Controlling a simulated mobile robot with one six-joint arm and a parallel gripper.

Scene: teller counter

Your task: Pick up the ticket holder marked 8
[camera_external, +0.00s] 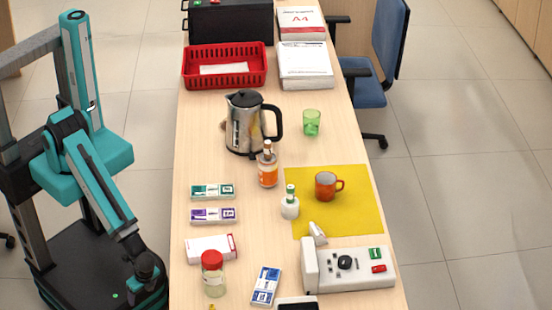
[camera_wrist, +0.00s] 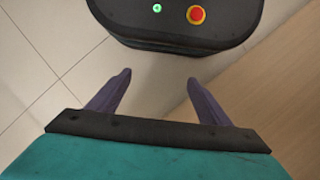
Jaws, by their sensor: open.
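Several small flat items with coloured print lie on the counter (camera_external: 190,140) in the external view: a green and white one (camera_external: 212,191), a purple and white one (camera_external: 213,215) below it, and a blue and white one (camera_external: 265,286) near the front. Their marks are too small to read, so I cannot tell which thing is the ticket holder marked 8. My gripper (camera_wrist: 157,82) is open and empty in the wrist view, pointing down past my own base. In the external view it hangs left of the counter's left edge, apart from everything on it.
A red-capped jar (camera_external: 214,275) and a white and red box (camera_external: 210,248) stand near the left edge. A kettle (camera_external: 243,128), an orange-labelled bottle (camera_external: 268,170) and a white bottle (camera_external: 290,206) stand mid-counter. A mug (camera_external: 326,186) sits on a yellow mat (camera_external: 355,215). A control box (camera_external: 350,270) is front right.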

